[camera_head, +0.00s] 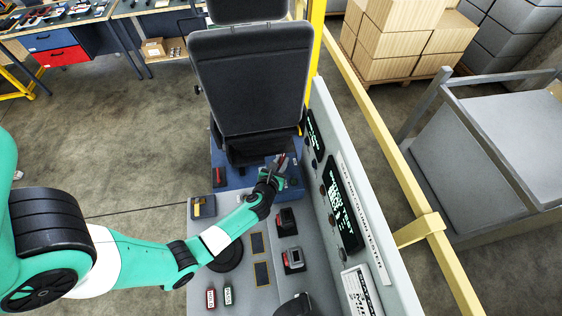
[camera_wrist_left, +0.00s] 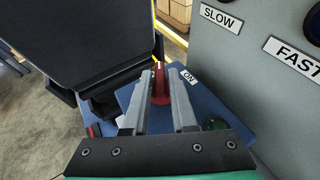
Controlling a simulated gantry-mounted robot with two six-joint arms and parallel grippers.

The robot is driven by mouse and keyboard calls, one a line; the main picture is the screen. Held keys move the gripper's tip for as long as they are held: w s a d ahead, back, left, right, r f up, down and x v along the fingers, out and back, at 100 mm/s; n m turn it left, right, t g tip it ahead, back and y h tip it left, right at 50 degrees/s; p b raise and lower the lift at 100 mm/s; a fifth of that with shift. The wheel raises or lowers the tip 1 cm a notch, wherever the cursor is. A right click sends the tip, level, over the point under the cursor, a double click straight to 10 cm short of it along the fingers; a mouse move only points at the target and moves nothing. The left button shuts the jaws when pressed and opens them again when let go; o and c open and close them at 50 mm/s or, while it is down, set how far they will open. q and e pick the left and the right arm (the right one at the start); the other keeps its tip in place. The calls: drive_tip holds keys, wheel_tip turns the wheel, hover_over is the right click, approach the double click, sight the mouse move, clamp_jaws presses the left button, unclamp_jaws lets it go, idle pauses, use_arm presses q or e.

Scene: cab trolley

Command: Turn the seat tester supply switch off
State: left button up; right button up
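The supply switch shows in the left wrist view as a red handle (camera_wrist_left: 160,84) on a blue panel, with an ON label (camera_wrist_left: 188,77) to its right. My left gripper (camera_wrist_left: 161,73) has its two grey fingers on either side of the red handle. The fingers stand apart; whether they touch the handle I cannot tell. In the head view my left gripper (camera_head: 281,162) is over the blue seat base (camera_head: 233,186), in front of the black seat, and largely hides the switch.
The black seat (camera_head: 252,85) stands just beyond the gripper. A grey tester panel (camera_head: 355,222) with dark displays rises close on the right, with SLOW (camera_wrist_left: 221,19) and FAST (camera_wrist_left: 297,60) labels. A grey console (camera_head: 258,294) with several switches lies nearer.

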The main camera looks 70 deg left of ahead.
use_arm(q)
clamp_jaws()
drive_tip(key=n+g+b, duration=0.1)
drive_tip(key=n+g+y+b, duration=0.2)
drive_tip(key=b, duration=0.1)
drive_tip(key=shift+w+d+f+n+g, duration=0.15)
drive_tip(key=shift+w+n+g, duration=0.15)
drive_tip(key=shift+n+g+y+b, duration=0.6)
drive_tip(key=shift+n+g+b, duration=0.65)
drive_tip(key=shift+g, duration=0.15)
drive_tip(key=shift+o, duration=2.2)
unclamp_jaws()
